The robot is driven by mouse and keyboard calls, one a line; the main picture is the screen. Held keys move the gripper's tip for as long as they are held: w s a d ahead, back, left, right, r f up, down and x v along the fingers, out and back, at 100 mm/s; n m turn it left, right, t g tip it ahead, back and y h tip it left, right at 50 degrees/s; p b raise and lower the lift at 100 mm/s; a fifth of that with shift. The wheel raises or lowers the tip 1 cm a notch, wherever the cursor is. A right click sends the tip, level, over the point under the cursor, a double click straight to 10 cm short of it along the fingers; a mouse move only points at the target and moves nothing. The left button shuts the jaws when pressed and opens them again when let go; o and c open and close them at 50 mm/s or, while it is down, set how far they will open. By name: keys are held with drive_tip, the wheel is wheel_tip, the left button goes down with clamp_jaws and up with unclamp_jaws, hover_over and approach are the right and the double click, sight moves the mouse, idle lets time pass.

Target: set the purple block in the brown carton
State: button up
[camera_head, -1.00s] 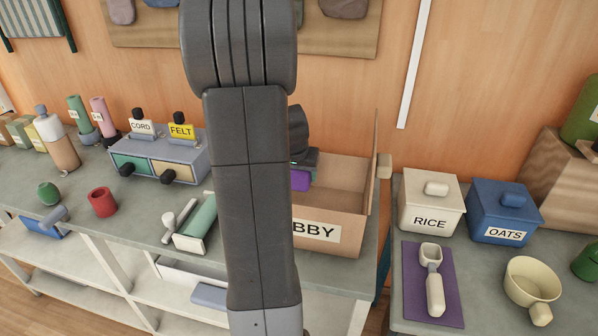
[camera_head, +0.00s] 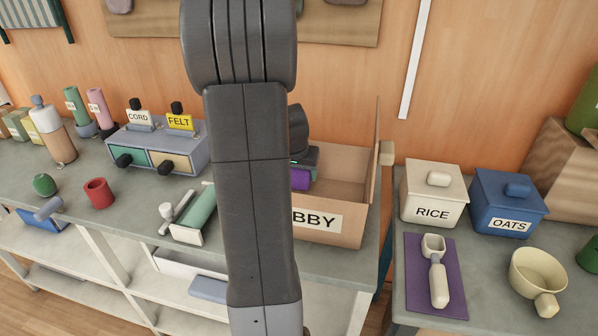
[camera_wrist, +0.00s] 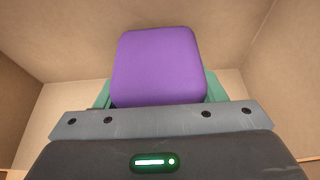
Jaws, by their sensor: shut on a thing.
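The purple block (camera_wrist: 158,66) is held between the green-tipped fingers of my gripper (camera_wrist: 158,92) in the wrist view, with the carton's inner walls around and beyond it. In the head view the purple block (camera_head: 300,179) shows beside my arm, within the opening of the brown carton (camera_head: 350,236). The carton stands open on the grey bench, its right flap upright and its front label partly hidden, reading "BBY". My arm hides the carton's left part. I cannot tell whether the block touches the carton's floor.
A grey drawer unit (camera_head: 190,155) with labels CORD and FELT stands left on the bench. A green and white roller-like item (camera_head: 196,213) lies near my arm. RICE (camera_head: 433,195) and OATS (camera_head: 507,203) canisters stand on the right bench, past a gap.

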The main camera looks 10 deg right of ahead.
drive_tip(key=shift+f+b, duration=0.3)
drive_tip(key=shift+f, duration=0.05)
drive_tip(key=o, duration=1.3)
drive_tip(key=shift+r, duration=0.1)
drive_tip(key=p+v, duration=0.1)
drive_tip(key=v, duration=1.2)
drive_tip(key=shift+s+r, duration=0.25)
drive_tip(key=shift+r, duration=0.05)
